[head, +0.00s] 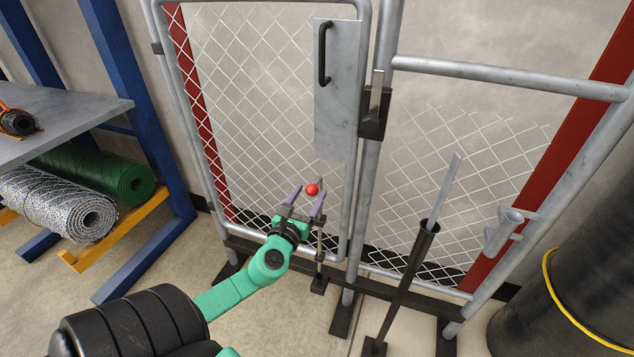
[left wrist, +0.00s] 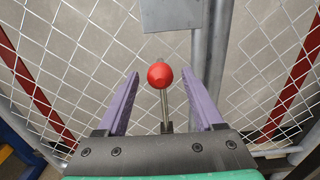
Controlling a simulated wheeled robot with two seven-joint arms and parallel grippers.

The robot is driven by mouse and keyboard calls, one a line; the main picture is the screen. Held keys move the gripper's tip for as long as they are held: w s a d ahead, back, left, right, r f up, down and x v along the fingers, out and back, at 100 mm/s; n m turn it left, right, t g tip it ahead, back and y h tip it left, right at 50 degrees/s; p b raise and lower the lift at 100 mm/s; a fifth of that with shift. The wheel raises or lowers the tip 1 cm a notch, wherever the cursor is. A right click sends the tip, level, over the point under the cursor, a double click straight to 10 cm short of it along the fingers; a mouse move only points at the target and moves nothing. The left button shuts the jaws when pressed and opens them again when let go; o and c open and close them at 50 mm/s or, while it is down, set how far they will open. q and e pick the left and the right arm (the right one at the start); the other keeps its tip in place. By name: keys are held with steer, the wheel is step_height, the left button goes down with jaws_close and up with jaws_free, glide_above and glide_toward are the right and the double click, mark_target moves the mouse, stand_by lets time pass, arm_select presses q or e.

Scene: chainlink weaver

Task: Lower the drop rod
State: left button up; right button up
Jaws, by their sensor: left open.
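The drop rod (head: 319,240) is a thin grey metal rod low on the left gate leaf, with a red ball knob (head: 312,189) at its handle. Its lower end is near a small dark foot on the floor. My left gripper (head: 307,202), with purple fingers, is open around the knob's height. In the left wrist view the red knob (left wrist: 160,75) lines up between the two fingertips (left wrist: 160,80), with a gap on each side. A grey handle stem runs down from it. Whether the knob is fully between the fingers in depth is unclear. My right gripper is out of view.
The chain-link gate (head: 268,100) has a plate with a black handle (head: 322,52) and a dark latch (head: 375,112). A dark tube holding a flat bar (head: 412,262) stands right. A blue rack (head: 140,85) with mesh rolls (head: 60,205) is left. A black drum (head: 575,270) is far right.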

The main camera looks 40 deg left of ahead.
mark_target(315, 182)
arm_select(q)
steer(key=x, duration=0.5)
steer(key=shift+f, duration=0.1)
jaws_close()
stand_by(1.2)
